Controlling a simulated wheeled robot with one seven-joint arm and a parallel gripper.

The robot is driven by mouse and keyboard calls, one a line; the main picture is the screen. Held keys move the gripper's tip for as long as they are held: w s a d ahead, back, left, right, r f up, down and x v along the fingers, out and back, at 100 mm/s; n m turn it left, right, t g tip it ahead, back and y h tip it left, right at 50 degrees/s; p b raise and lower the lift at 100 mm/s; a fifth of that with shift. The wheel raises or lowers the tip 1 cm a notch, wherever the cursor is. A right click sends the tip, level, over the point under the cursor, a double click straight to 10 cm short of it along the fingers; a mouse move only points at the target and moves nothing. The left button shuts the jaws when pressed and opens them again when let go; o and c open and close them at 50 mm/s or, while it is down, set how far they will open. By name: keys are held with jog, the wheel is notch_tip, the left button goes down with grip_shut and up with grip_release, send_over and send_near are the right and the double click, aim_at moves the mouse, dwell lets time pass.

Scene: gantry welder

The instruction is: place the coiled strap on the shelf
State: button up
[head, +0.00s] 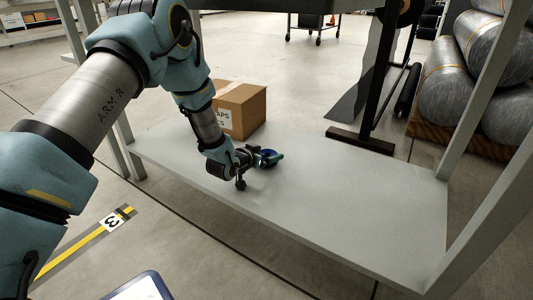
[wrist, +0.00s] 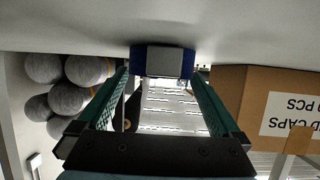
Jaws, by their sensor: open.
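The coiled strap (head: 268,154) is a blue roll resting on the grey shelf (head: 350,215), near the shelf's middle left. In the wrist view, which is upside down, the strap (wrist: 162,62) shows a grey face with blue sides and touches the shelf surface (wrist: 230,25). My gripper (head: 265,158) is low over the shelf at the strap. Its green fingers are open, with their tips at either side of the strap. I cannot tell whether they touch it.
A cardboard box (head: 240,108) stands on the shelf behind my gripper; it is at the right in the wrist view (wrist: 262,105). Grey shelf posts (head: 485,90) rise at the right. The shelf's right part is clear. Large wrapped rolls (head: 450,90) lie beyond it.

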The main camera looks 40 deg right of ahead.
jog(key=shift+f, duration=0.2)
jog(key=shift+r+p, duration=0.3)
jog(key=p+v, duration=0.2)
jog(key=v, duration=0.1)
jog(key=p+v, duration=0.1)
jog(key=v, duration=0.3)
jog(key=p+v, duration=0.2)
jog(key=v, duration=0.2)
jog(key=shift+w+d+r+p, duration=0.1)
jog(key=shift+d+r+p, duration=0.05)
jog(key=shift+r+p, duration=0.25)
jog(key=shift+a+r, duration=0.2)
jog(key=shift+a, duration=0.35)
